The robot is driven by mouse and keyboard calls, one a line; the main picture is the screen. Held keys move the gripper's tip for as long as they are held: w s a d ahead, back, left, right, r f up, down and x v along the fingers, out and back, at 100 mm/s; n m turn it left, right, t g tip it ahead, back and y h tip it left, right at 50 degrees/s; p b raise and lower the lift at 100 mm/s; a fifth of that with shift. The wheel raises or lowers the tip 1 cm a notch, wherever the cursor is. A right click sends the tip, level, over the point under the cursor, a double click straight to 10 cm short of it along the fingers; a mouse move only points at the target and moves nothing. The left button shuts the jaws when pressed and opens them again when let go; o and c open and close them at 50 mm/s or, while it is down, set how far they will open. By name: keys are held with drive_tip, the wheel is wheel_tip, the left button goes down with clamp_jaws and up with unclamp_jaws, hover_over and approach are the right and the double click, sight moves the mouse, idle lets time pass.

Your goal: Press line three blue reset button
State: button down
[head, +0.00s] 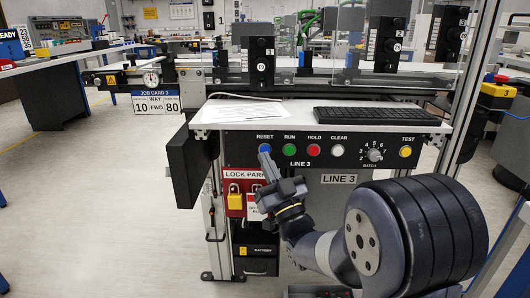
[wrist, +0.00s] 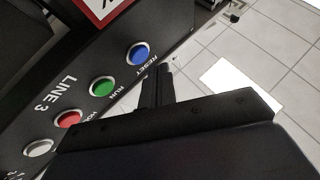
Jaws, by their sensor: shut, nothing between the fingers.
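The blue reset button (head: 265,149) is at the left end of the black LINE 3 panel (head: 240,157), under the label RESET. It also shows in the wrist view (wrist: 138,54), with its whole face visible. My gripper (head: 264,156) is shut and empty, and its tip appears just below the blue button in the head view. In the wrist view the fingertips (wrist: 159,70) lie beside the button, a little to its lower right. I cannot tell whether they touch the panel.
Next to the blue button are the green RUN button (head: 289,150), red HOLD button (head: 314,150) and white CLEAR button (head: 337,151). A batch knob (head: 375,155) and yellow TEST button (head: 405,152) are further right. A keyboard (head: 375,116) lies above. A lock board (head: 236,189) hangs below.

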drive_tip(key=s+b, duration=0.1)
drive_tip(key=s, duration=0.3)
drive_tip(key=shift+s+b, duration=0.25)
drive_tip(key=shift+b, duration=0.1)
idle(0.4)
drive_tip(key=w+p, duration=0.1)
drive_tip(key=p, duration=0.2)
drive_tip(key=shift+w+r, duration=0.2)
drive_tip(key=shift+w, duration=0.2)
drive_tip(key=p, duration=0.3)
drive_tip(key=shift+p, duration=0.3)
drive_tip(key=shift+s+a+f+b, duration=0.1)
drive_tip(key=shift+s+b, duration=0.6)
drive_tip(key=shift+s, duration=0.7)
drive_tip(key=shift+s+a+f+b, duration=0.1)
drive_tip(key=shift+s+b, duration=0.6)
drive_tip(key=shift+s, duration=0.7)
drive_tip(key=shift+w, duration=0.1)
